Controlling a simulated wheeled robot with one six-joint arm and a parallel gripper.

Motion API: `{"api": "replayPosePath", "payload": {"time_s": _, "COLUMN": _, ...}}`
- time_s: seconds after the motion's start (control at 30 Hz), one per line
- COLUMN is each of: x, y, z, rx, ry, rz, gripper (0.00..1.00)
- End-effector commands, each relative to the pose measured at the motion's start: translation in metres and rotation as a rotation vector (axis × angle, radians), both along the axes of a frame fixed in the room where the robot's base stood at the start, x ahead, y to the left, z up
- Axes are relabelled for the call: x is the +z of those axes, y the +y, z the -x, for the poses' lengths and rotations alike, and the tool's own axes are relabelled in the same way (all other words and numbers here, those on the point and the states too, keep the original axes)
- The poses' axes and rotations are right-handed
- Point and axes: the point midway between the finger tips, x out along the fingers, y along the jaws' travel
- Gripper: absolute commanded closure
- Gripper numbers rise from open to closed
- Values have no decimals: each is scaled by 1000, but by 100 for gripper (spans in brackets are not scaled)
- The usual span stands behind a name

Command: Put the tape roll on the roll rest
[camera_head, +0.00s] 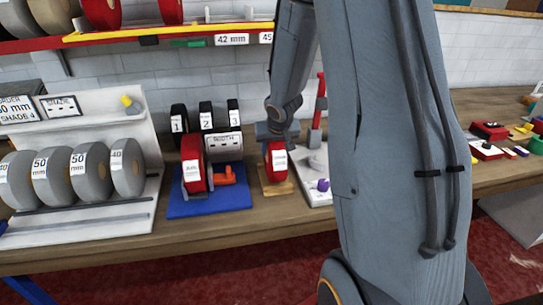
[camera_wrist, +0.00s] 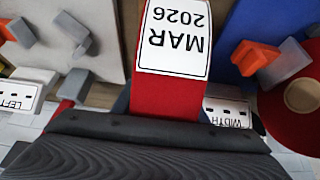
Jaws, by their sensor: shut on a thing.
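My gripper (camera_head: 275,133) is shut on a red tape roll (camera_head: 276,160) with a white label. In the wrist view the held roll (camera_wrist: 170,100) shows a "MAR 2026" label, with the dark jaw across its edge. The roll stands upright over a small wooden base (camera_head: 278,190), which may be the roll rest. I cannot tell whether the roll touches the base. A second red roll (camera_head: 191,148) stands upright on the blue plate (camera_head: 205,208) to the left, and shows at the right in the wrist view (camera_wrist: 290,127).
An orange clamp (camera_head: 225,176) sits on the blue plate. Black rolls numbered 1, 2 and 3 (camera_head: 206,113) stand behind. A white board (camera_head: 320,188) with a purple knob and a red upright lever (camera_head: 318,110) is close on the right. Several grey rolls (camera_head: 90,172) stand at left.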

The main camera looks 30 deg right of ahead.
Motion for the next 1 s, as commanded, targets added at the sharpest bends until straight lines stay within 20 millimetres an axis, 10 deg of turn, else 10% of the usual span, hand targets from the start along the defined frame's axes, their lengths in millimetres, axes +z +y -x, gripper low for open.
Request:
{"api": "replayPosePath", "payload": {"time_s": 0.3, "x": -5, "y": 0, "z": -1, "rx": -2, "ry": -2, "rz": 0, "gripper": 100}}
{"api": "replayPosePath", "payload": {"time_s": 0.33, "x": -6, "y": 0, "z": 0, "rx": -2, "ry": 0, "rz": -1, "gripper": 58}}
{"api": "replayPosePath", "payload": {"time_s": 0.43, "x": -6, "y": 0, "z": 0, "rx": -1, "ry": -1, "rz": 0, "gripper": 42}}
{"api": "replayPosePath", "payload": {"time_s": 1.0, "x": 21, "y": 3, "z": 13, "rx": 0, "ry": -2, "rz": 1, "gripper": 42}}
